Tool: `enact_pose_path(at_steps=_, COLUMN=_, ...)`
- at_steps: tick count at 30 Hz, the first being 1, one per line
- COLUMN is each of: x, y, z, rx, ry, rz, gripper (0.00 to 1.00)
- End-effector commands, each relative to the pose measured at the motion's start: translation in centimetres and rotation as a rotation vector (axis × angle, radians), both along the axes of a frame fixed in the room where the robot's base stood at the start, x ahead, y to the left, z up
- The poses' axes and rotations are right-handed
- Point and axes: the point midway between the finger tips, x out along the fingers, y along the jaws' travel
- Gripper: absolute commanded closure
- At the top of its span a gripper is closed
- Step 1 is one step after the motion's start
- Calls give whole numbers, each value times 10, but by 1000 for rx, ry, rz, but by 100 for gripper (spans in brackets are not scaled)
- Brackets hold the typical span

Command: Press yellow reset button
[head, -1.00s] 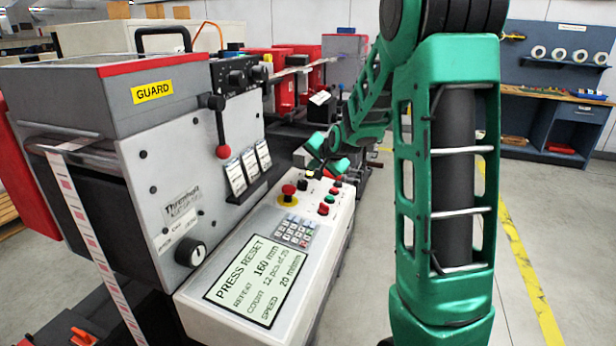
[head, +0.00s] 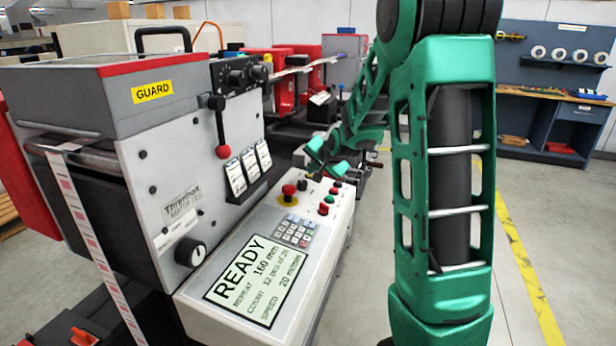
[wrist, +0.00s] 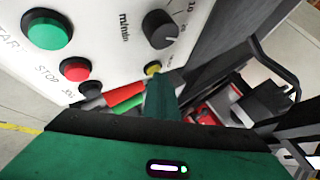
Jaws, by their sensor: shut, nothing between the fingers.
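The small yellow reset button (wrist: 152,69) shows in the wrist view, on the pale panel below a black knob. My gripper (wrist: 160,82) is shut and empty, with its green fingertip right at the button, partly overlapping it. I cannot tell whether it is touching or slightly apart. In the head view my gripper (head: 320,163) is over the far end of the control panel (head: 328,232), and the yellow button is hidden there. The panel's display (head: 256,270) reads READY.
A green button (wrist: 48,30), a red button (wrist: 75,69) and the black knob (wrist: 160,28) are close by. A red emergency stop (head: 289,190) and a keypad (head: 296,231) lie nearer on the panel. The machine's front plate (head: 195,170) rises to the left.

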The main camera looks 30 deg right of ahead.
Motion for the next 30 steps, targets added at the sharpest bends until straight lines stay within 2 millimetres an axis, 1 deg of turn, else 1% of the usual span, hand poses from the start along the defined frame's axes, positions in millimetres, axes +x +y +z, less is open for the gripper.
enact_pose_path(at_steps=5, x=0, y=0, z=0, rx=0, ry=1, rz=0, gripper=100)
enact_pose_path(at_steps=17, x=-3, y=-1, z=16, rx=0, ry=1, rz=0, gripper=100)
enact_pose_path(at_steps=26, x=-3, y=-1, z=17, rx=0, ry=1, rz=0, gripper=100)
enact_pose_path(at_steps=30, x=-3, y=-2, z=25, rx=0, ry=-1, rz=0, gripper=100)
